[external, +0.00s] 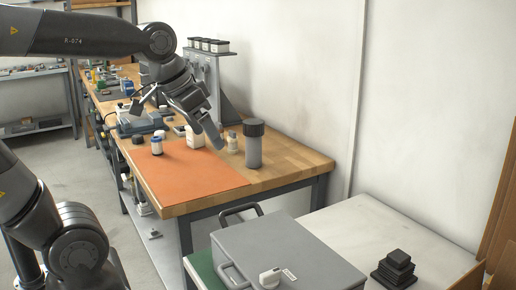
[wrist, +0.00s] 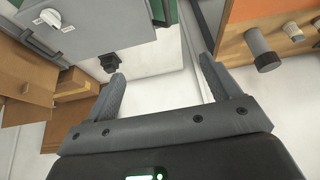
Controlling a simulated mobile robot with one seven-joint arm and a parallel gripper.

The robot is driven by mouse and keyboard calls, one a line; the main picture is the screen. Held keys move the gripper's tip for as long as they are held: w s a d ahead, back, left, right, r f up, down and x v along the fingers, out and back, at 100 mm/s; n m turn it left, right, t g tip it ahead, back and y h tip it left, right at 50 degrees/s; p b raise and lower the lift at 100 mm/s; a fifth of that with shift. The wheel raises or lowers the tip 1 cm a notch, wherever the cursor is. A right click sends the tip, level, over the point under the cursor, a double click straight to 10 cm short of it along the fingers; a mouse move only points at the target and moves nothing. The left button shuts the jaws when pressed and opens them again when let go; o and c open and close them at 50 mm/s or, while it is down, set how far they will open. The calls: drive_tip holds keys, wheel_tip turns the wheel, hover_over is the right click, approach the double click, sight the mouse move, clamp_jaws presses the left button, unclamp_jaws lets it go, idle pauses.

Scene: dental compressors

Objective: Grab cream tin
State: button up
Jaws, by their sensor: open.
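A small cream-coloured container (external: 233,142) stands upright on the wooden bench, just left of a tall grey cylinder with a black lid (external: 254,146). It is the likeliest cream tin, but its label is too small to read. In the wrist view a small pale container (wrist: 292,31) near the grey cylinder (wrist: 262,50), at upper right, may be the same one. My gripper (external: 212,135) overlaps the bench in the external view; its height and distance from the container are unclear. In the wrist view its fingers (wrist: 162,70) are wide apart with nothing between them.
An orange mat (external: 195,182) covers the bench front. A blue-capped bottle (external: 157,147) and a white container (external: 195,138) stand near its back edge. A grey stand (external: 213,85) holds several jars behind. A grey case (external: 290,255) and black stacked blocks (external: 397,268) are at front right.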

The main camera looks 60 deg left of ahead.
drive_tip(key=w+a+r, duration=0.3)
drive_tip(key=w+a, duration=0.4)
drive_tip(key=w, duration=0.2)
drive_tip(key=w+a+n, duration=0.1)
drive_tip(key=w+a, duration=0.4)
drive_tip(key=a, duration=0.3)
drive_tip(key=w+a, duration=0.5)
drive_tip(key=a, duration=0.2)
drive_tip(key=g, duration=0.1)
hover_over(189, 127)
drive_tip(key=s, duration=0.2)
wheel_tip(189, 127, down, 18)
drive_tip(key=shift+n, duration=0.3)
drive_tip(key=x, duration=0.4)
drive_tip(key=shift+w+d+f, duration=0.1)
drive_tip(key=shift+w+f, duration=0.1)
drive_tip(key=shift+f, duration=0.1)
drive_tip(key=shift+y, duration=0.3)
drive_tip(key=x, duration=0.5)
drive_tip(key=shift+w+d+f, duration=0.2)
drive_tip(key=shift+w+f, duration=0.05)
drive_tip(key=shift+w, duration=0.1)
drive_tip(key=shift+c, duration=0.2)
